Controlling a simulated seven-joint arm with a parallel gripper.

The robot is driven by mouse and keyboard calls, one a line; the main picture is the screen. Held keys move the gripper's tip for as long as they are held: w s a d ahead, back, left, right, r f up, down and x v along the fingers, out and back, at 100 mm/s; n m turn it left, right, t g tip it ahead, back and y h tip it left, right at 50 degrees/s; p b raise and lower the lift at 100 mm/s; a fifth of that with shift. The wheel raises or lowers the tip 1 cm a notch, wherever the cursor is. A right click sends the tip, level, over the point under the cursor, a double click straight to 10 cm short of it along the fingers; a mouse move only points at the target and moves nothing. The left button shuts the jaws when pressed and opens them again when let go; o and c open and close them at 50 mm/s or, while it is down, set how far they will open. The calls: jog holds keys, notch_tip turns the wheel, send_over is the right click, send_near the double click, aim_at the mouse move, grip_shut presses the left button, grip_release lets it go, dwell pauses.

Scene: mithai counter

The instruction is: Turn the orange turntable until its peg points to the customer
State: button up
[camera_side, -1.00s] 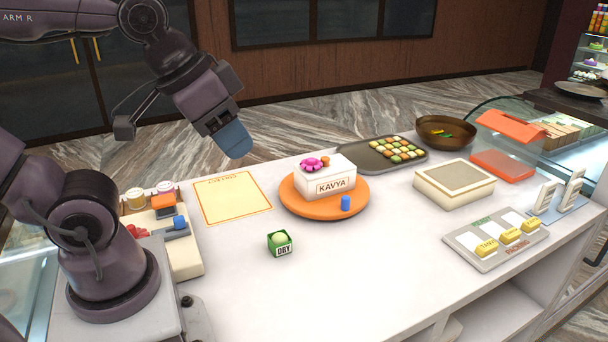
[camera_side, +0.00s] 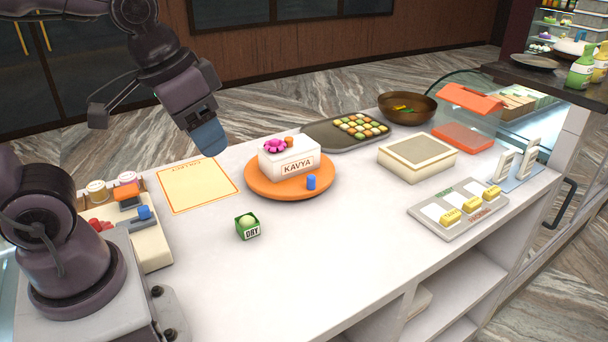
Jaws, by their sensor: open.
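The orange turntable (camera_side: 262,188) lies flat on the white counter. Its short blue peg (camera_side: 311,182) stands upright near the rim, on the front-right side in the picture. A white box labelled KAVYA (camera_side: 292,163), with a pink flower and a small orange piece on top, sits on the turntable. My gripper (camera_side: 209,138) has blue fingertips and hangs above the counter, left of and behind the turntable, apart from it. It is open and holds nothing visible. No customer is in view.
A COLLECT mat (camera_side: 197,188) lies left of the turntable. A green DRY box (camera_side: 248,227) stands in front. A sweets tray (camera_side: 315,133), brown bowl (camera_side: 407,107), cream box (camera_side: 417,157) and tray with yellow pieces (camera_side: 440,222) are behind and right. The front counter is largely clear.

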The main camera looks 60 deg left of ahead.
jog(key=w+a+f+m+g+y, duration=0.1)
jog(key=w+a+f+m+g, duration=0.15)
jog(key=w, duration=0.35)
jog(key=w+a+f+m+g, duration=0.1)
jog(key=w+a+f, duration=0.1)
jog(key=w+f, duration=0.3)
jog(key=m+y, duration=0.4)
jog(key=m, duration=1.3)
send_near(312, 177)
jog(key=shift+n+t, duration=0.25)
jog(key=x, duration=1)
jog(key=shift+s+a+f, duration=0.15)
jog(key=shift+s+f, duration=0.05)
grip_shut()
